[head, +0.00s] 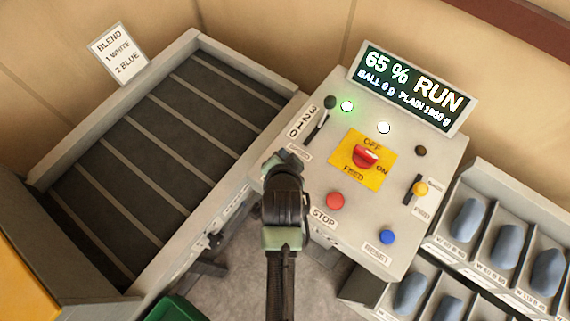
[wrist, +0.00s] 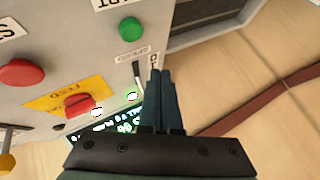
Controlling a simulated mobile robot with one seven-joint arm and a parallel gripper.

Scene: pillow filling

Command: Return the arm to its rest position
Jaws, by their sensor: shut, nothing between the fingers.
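My gripper (wrist: 161,74) is shut and empty in the wrist view, its dark fingers close together in front of the control panel. In the head view my arm reaches up from the bottom, and my gripper (head: 286,162) is over the panel's left edge, beside the speed slider (head: 330,102). The fingertips are hard to make out there, and I cannot tell whether they touch the panel. In the wrist view the fingertips appear close to the slider slot (wrist: 138,75), below a green button (wrist: 130,29). The arm hides that button in the head view.
The panel (head: 318,180) carries a red rotary switch (head: 366,156), red stop button (head: 335,200), blue reset button (head: 387,237) and yellow-knobbed lever (head: 420,188). Its display (head: 412,88) reads 65 % RUN. A conveyor (head: 150,150) lies left; bins (head: 495,205) of blue-grey items stand right.

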